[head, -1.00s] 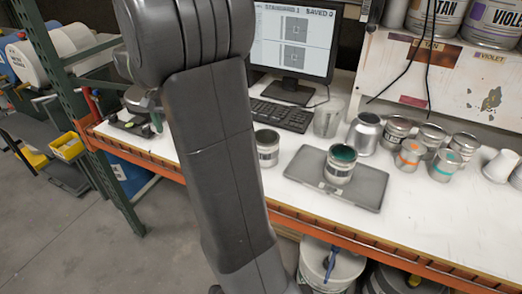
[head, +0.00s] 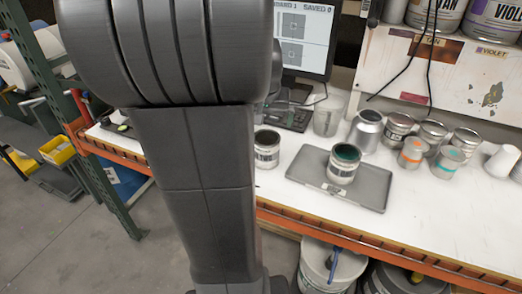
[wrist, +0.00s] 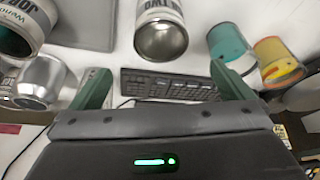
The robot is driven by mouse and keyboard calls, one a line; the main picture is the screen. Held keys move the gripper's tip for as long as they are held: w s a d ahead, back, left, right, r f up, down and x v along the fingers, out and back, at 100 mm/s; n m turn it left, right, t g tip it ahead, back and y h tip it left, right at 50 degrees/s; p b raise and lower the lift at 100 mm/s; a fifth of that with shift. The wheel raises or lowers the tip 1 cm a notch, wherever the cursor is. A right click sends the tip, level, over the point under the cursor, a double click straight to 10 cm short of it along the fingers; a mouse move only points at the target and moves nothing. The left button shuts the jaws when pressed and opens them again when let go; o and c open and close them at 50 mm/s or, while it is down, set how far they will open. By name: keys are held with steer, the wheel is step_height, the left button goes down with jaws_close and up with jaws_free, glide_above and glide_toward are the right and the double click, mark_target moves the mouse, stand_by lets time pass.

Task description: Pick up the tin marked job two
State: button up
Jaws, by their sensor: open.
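The tin marked job two (wrist: 161,35) shows at the top middle of the wrist view, its label partly cut off and reading "B TWO". In the head view a tin (head: 267,149) with a pale label, apparently the same one, stands upright on the white bench just right of my arm. My gripper (wrist: 158,68) is open and empty, with one green finger on each side of the wrist view. The tin lies ahead of and between the fingertips, apart from them. In the head view my gripper is hidden behind my arm.
A grey tray (head: 375,185) holds an open tin with dark green contents (head: 344,163). A silver can (head: 366,131) and several small tins stand behind. A keyboard (wrist: 170,84) lies near the job two tin. Teal (wrist: 228,43) and orange-yellow (wrist: 278,60) containers stand at right.

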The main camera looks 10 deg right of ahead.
glide_toward(267, 143)
steer(key=shift+s+d+f, duration=0.1)
steer(key=shift+s+f, duration=0.25)
steer(key=shift+f, duration=0.35)
steer(key=x, duration=0.2)
steer(key=p+x, duration=0.1)
steer(key=x, duration=0.1)
steer(key=shift+s+f, duration=0.15)
steer(key=shift+s, duration=0.2)
steer(key=shift+w+f, duration=0.3)
steer(key=shift+f, duration=0.3)
steer(key=c, duration=1)
